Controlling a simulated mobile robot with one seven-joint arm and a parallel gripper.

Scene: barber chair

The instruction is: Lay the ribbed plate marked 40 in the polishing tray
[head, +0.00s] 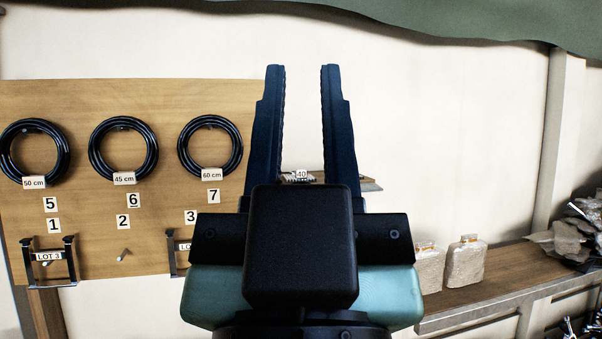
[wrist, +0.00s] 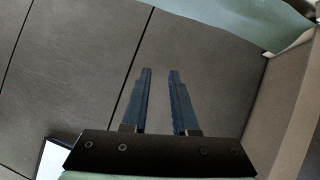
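The ribbed plate marked 40 (head: 301,176) shows in the head view between my gripper's fingers, further back, lying on a small wooden ledge (head: 370,184) against the wall. My gripper hides much of it and of the ledge. My gripper (head: 303,70) points upward in front of the wall, its two dark fingers apart with nothing between them. In the wrist view my gripper (wrist: 160,72) is also open and empty, against grey panels. I cannot make out the polishing tray in either view.
A wooden board (head: 90,110) at left carries several black coils, number labels and black brackets. A wooden shelf (head: 500,279) at lower right holds bags (head: 465,263) and a dark heap (head: 575,235). Green cloth (head: 480,22) hangs along the top. The wall between is bare.

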